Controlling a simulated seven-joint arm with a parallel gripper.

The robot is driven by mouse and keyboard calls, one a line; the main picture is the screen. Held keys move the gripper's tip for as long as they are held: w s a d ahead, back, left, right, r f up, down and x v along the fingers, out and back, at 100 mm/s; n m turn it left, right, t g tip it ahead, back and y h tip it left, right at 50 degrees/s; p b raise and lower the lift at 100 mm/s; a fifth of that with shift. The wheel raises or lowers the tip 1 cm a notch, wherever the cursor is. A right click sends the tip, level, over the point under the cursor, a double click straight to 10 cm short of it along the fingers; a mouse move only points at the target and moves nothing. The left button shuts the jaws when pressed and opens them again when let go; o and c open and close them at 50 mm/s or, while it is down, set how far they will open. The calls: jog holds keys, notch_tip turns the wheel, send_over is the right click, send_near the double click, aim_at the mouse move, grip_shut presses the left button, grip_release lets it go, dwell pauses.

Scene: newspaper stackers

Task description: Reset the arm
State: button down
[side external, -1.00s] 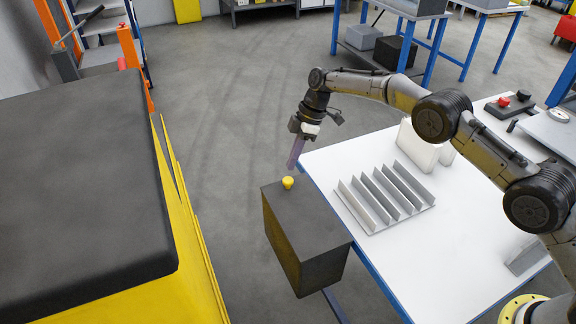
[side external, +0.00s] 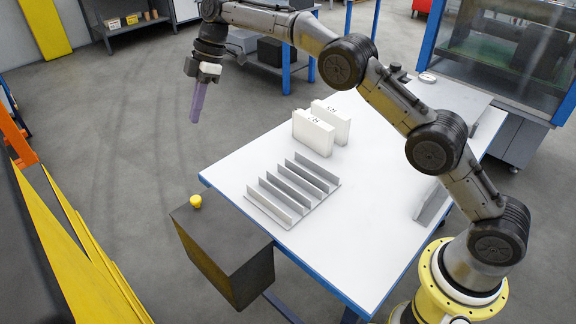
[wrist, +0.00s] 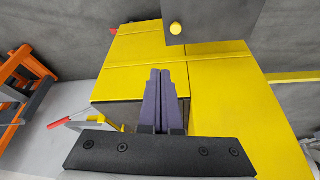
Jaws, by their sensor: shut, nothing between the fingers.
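My gripper (side external: 195,119) hangs in the air beyond the far left edge of the white table, with its purple fingers pointing down. The wrist view shows the two fingers (wrist: 160,72) side by side and closed, with nothing held between them. The dark box (side external: 228,255) with a yellow button (side external: 195,202) on top is at the table's near left edge, well below and nearer than the fingers. The button also shows at the top of the wrist view (wrist: 176,28).
The white table (side external: 225,180) carries a grey slatted rack (side external: 295,190) with empty slots and two white marked blocks (side external: 313,133) behind it. A yellow structure (side external: 85,255) stands at the left. Floor is clear around the gripper.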

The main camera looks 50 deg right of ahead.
jog(key=s+d+r+t, duration=0.15)
jog(key=s+r, duration=0.25)
jog(key=r, duration=0.6)
jog(key=s+d+r+m+t+h, duration=0.1)
jog(key=s+d+r+m, duration=0.1)
jog(key=s+d+r, duration=0.5)
jog(key=s+r+m+t, duration=0.15)
jog(key=s+r, duration=0.35)
jog(key=s, duration=0.5)
jog(key=s+d+f+m+h, duration=0.1)
jog(key=s+d+f+m, duration=0.15)
jog(key=s, duration=0.75)
jog(key=s+d+f+m+h, duration=0.1)
jog(key=s+d+f+m, duration=0.1)
jog(key=s+f+m, duration=0.2)
jog(key=s+d+f+m+h, duration=0.1)
jog(key=s+d+f+m, duration=0.2)
jog(key=s+f, duration=0.7)
jog(key=shift+s+f+m, duration=0.2)
jog(key=shift+f+m, duration=0.5)
jog(key=shift+m, duration=0.4)
